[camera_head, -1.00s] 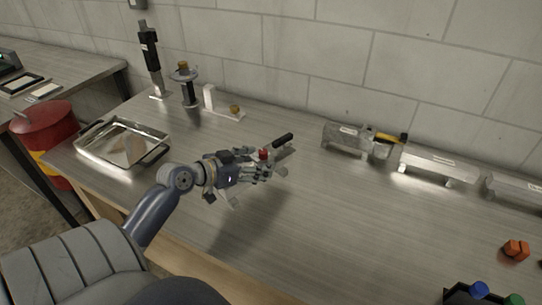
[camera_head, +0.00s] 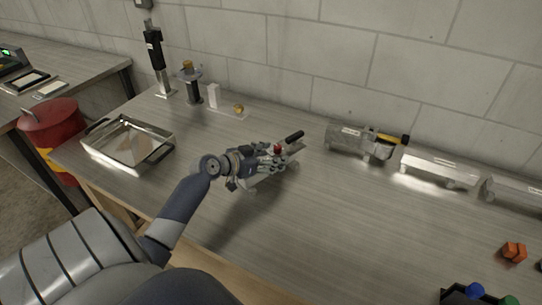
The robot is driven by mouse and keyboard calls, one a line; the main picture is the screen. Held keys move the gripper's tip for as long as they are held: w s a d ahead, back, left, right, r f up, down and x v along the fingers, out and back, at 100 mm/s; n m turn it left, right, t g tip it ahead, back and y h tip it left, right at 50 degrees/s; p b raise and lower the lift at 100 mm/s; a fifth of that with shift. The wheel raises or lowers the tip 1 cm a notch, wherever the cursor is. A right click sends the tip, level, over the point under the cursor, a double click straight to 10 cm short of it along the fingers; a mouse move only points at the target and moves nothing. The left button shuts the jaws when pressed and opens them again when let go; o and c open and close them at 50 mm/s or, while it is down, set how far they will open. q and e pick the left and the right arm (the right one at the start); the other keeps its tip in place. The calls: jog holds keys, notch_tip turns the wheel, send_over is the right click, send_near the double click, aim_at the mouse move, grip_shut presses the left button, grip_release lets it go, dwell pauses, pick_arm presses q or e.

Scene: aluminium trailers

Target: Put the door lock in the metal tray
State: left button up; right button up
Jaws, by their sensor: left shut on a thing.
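My left gripper (camera_head: 274,160) is over the middle of the workbench, shut on a grey metal piece with a black handle (camera_head: 295,137) and a small red part. I take this piece to be the door lock (camera_head: 294,149); the fingers hide much of it. It seems to be just above or at the bench top; the gap is hard to judge. The metal tray (camera_head: 101,151), shallow and shiny with dark handles, sits at the bench's left end, to the left of the gripper and apart from it. It looks empty. My right gripper is not in view.
Behind the tray stand a black upright device (camera_head: 155,55), a spool-like stand (camera_head: 192,88) and a white bracket with a brass knob (camera_head: 238,109). Metal housings (camera_head: 437,169) line the wall at right. Orange blocks (camera_head: 514,252) lie at far right. A red bin (camera_head: 50,125) stands left.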

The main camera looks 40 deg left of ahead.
pick_arm(q)
jog(key=shift+r, duration=0.15)
jog(key=o, duration=1.6)
jog(key=shift+f, duration=0.2)
jog(key=shift+o, duration=0.2)
